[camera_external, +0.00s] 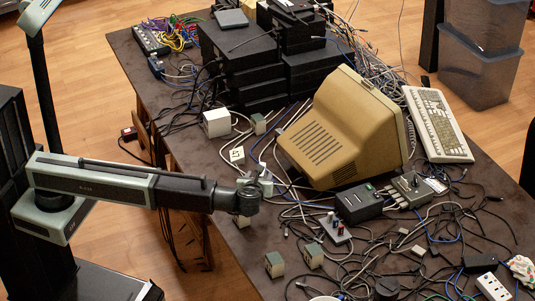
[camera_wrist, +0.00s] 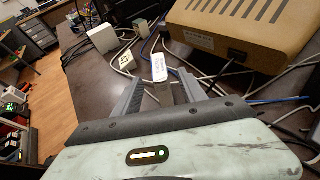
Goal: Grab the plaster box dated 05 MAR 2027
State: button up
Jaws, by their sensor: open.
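In the wrist view my gripper (camera_wrist: 160,82) is open, with a white-topped box (camera_wrist: 159,68) between and slightly ahead of the fingers. Its top print is unreadable, and I cannot tell whether a finger touches it.
A beige monitor (camera_external: 340,130) stands right of my gripper. A keyboard (camera_external: 437,124) lies right.

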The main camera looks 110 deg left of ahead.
jog(key=b+x, duration=0.1)
jog(key=x, duration=0.1)
jog(key=b+x, duration=0.1)
jog(key=x, duration=0.1)
jog(key=shift+f, duration=0.35)
jog(key=shift+a, duration=0.4)
grip_shut()
jog(key=shift+r, duration=0.1)
